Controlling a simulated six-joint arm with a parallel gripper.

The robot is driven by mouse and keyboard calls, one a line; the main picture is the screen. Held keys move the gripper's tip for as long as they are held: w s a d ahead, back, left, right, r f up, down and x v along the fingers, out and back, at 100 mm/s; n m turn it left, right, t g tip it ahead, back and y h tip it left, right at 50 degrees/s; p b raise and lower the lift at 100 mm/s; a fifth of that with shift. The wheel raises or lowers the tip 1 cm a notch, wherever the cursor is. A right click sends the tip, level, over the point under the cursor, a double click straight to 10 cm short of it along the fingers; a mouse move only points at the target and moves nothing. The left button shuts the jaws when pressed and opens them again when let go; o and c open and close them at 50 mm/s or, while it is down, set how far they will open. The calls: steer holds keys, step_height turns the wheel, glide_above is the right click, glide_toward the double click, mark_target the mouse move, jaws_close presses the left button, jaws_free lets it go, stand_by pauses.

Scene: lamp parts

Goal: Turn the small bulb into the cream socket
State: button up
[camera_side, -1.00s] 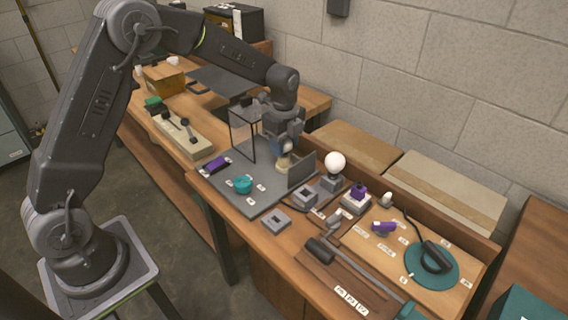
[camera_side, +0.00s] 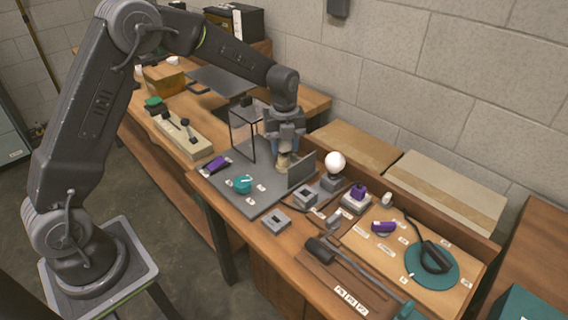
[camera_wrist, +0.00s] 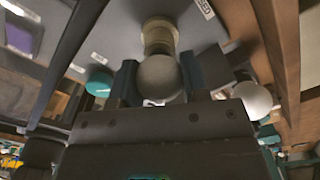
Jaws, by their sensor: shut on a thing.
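The small bulb (camera_wrist: 160,78) shows in the wrist view as a dull grey-white globe between the two fingers of my gripper (camera_wrist: 160,80). My gripper is shut on it. The cream socket (camera_wrist: 158,36) lies directly beyond the bulb, in line with it. The bulb hides where the two meet, so I cannot tell how deep it sits. In the side view my gripper (camera_side: 284,152) points down over the cream socket (camera_side: 283,163) on the grey mat (camera_side: 228,190). The fingers hide the bulb there.
A grey upright plate (camera_side: 301,170) stands close to the right of the socket. A clear-sided frame (camera_side: 242,133) stands close to the left. A larger white bulb (camera_side: 335,162) stands on a grey holder further right. A teal round part (camera_side: 242,184) lies at the mat's front.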

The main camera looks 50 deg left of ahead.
steer(key=shift+s+f, duration=0.1)
steer(key=shift+f, duration=0.1)
steer(key=m, duration=0.7)
steer(key=o, duration=0.7)
steer(key=n, duration=0.6)
steer(key=shift+r+n, duration=0.1)
steer(key=shift+n, duration=0.3)
steer(key=n, duration=0.6)
steer(key=shift+n, duration=0.4)
steer(key=n, duration=1.3)
steer(key=shift+n, duration=0.4)
